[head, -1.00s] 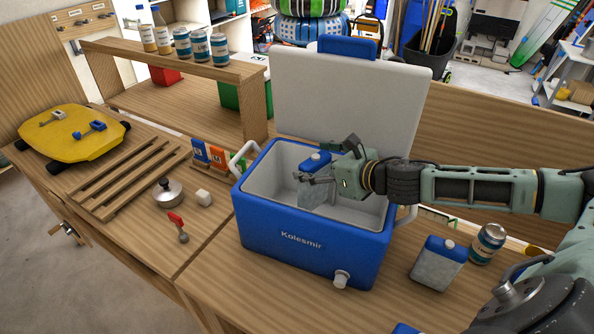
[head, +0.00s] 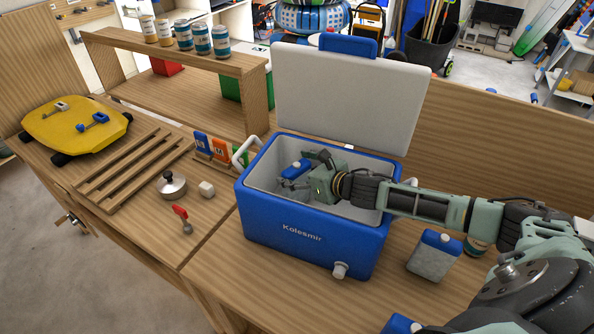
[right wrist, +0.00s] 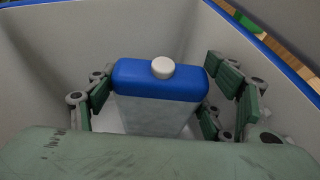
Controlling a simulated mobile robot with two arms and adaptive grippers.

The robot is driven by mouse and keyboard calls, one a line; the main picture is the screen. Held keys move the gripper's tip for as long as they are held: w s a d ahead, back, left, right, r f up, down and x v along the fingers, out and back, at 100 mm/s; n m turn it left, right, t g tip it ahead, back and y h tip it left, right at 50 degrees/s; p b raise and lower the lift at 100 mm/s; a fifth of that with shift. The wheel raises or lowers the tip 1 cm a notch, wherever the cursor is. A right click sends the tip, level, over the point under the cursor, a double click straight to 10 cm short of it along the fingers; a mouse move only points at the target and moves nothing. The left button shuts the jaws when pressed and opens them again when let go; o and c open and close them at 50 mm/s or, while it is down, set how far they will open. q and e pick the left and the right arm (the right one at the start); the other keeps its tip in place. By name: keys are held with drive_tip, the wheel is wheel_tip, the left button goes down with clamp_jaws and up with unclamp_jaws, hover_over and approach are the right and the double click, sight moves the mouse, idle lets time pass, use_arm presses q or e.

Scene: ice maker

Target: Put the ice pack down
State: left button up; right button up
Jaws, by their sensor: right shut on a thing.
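The ice pack, a grey slab with a blue top and white cap, shows in the head view (head: 295,169) and upright in the right wrist view (right wrist: 160,84). It is inside the open blue cooler (head: 290,240), towards the left part of the interior. My right gripper (head: 298,181) reaches down into the cooler and is shut on the ice pack, with fingers on both sides of it. The pack's lower part is hidden by the cooler's front wall and my gripper, so I cannot tell whether it touches the floor. My left gripper is out of view.
A second ice pack (head: 434,257) stands on the bench right of the cooler, near a can (head: 476,246) partly behind my arm. The raised cooler lid (head: 350,95) stands behind. Left are a wooden rack (head: 130,175), a lidded pot (head: 171,185) and a red-handled scoop (head: 182,217).

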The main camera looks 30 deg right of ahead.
drive_tip(key=shift+r, duration=0.1)
drive_tip(key=o, duration=2)
drive_tip(key=shift+r, duration=0.15)
drive_tip(key=v, duration=0.1)
drive_tip(key=b+v, duration=0.1)
drive_tip(key=v, duration=0.1)
drive_tip(key=b+v, duration=0.1)
drive_tip(key=v, duration=0.1)
drive_tip(key=shift+s+f, duration=0.25)
drive_tip(key=shift+s, duration=0.1)
drive_tip(key=shift+s+d+r+b, duration=0.2)
drive_tip(key=shift+s+r+b, duration=0.15)
drive_tip(key=shift+s, duration=0.2)
drive_tip(key=shift+s+r, duration=0.2)
drive_tip(key=shift+r, duration=0.05)
